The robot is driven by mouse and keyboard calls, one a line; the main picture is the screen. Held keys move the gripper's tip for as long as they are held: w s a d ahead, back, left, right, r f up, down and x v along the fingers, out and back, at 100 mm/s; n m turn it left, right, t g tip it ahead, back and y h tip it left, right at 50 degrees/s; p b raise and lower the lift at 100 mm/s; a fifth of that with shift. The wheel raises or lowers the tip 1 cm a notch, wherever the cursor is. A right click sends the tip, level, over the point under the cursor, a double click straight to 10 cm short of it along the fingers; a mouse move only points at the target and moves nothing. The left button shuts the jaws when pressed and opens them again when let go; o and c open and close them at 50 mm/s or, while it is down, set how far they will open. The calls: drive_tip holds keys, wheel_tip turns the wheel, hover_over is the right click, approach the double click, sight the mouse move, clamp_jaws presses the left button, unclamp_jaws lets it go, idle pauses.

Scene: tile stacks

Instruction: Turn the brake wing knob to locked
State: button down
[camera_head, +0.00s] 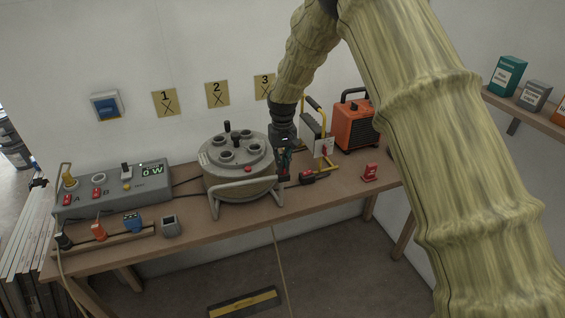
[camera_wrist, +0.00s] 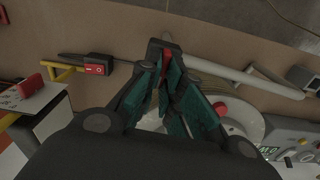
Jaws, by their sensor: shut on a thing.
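The cable reel (camera_head: 240,187) stands on the bench, a grey drum with sockets and a red button (camera_head: 248,169) on top and a grey tube frame. My gripper (camera_head: 283,173) points down at the right side of the reel. In the wrist view my gripper (camera_wrist: 165,60) has its teal-padded fingers closed together on a small red part, which looks like the brake wing knob (camera_wrist: 164,68). The fingers hide most of it, so its angle and any locked mark cannot be read. The red button also shows in the wrist view (camera_wrist: 220,108).
A red switch with a cable (camera_head: 307,178) lies just right of my gripper, near a yellow-handled stand with a tag (camera_head: 324,147). An orange heater (camera_head: 355,124) stands behind. A grey power meter panel (camera_head: 115,188) reading 0 W is at left.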

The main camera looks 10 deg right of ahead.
idle(0.3)
drive_tip(key=c, duration=1.6)
unclamp_jaws()
wheel_tip(320, 180, up, 12)
